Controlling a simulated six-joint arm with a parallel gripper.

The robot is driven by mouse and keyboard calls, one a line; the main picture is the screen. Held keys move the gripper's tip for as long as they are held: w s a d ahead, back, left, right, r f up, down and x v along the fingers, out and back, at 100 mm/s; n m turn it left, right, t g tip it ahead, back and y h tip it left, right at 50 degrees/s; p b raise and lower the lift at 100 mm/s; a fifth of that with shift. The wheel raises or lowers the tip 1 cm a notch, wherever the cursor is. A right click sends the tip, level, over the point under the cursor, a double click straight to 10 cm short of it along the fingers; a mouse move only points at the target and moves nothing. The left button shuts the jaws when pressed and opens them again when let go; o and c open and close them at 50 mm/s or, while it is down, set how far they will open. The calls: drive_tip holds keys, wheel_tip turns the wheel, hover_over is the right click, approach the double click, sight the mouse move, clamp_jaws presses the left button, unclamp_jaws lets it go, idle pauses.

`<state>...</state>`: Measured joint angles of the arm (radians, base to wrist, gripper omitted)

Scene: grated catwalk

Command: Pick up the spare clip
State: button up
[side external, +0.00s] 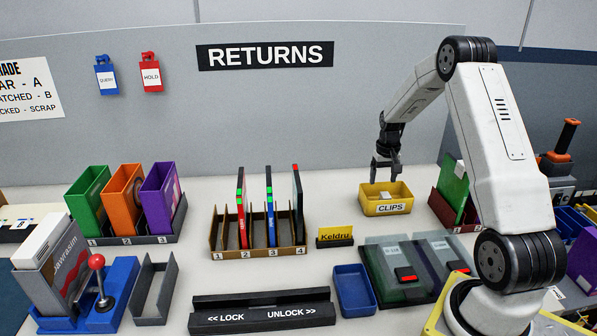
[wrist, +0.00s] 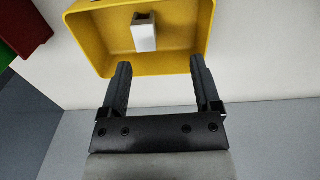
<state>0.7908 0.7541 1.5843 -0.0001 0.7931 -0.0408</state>
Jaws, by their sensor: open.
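The spare clip (wrist: 144,32) looks like a small white block with a dark slot at one end. It lies inside the yellow tray (wrist: 190,66), which is labelled CLIPS in the side external view (side external: 372,208). A small pale bit of the clip shows in the tray there (side external: 385,195). My gripper (wrist: 158,72) is open and empty, with its two fingers reaching over the tray's near edge in the wrist view. The clip lies beyond the fingertips, between their lines. In the side external view my gripper (side external: 386,180) points down just above the tray.
A holder with a green card (side external: 453,188) stands right of the tray. Clear-lidded cases (side external: 405,268) and a small blue tray (side external: 354,290) lie in front, with a yellow Keldru sign (side external: 335,236). A numbered rack (side external: 258,235) stands left. The grey back panel is behind.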

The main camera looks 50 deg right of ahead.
sight(386, 194)
drive_tip(key=shift+s+d+f, duration=0.15)
drive_tip(key=shift+s+d, duration=0.1)
drive_tip(key=shift+d, duration=0.25)
drive_tip(key=shift+s+d+f, duration=0.15)
drive_tip(key=shift+s+d, duration=0.05)
drive_tip(key=shift+d, duration=0.3)
drive_tip(key=shift+f, duration=3.9)
clamp_jaws()
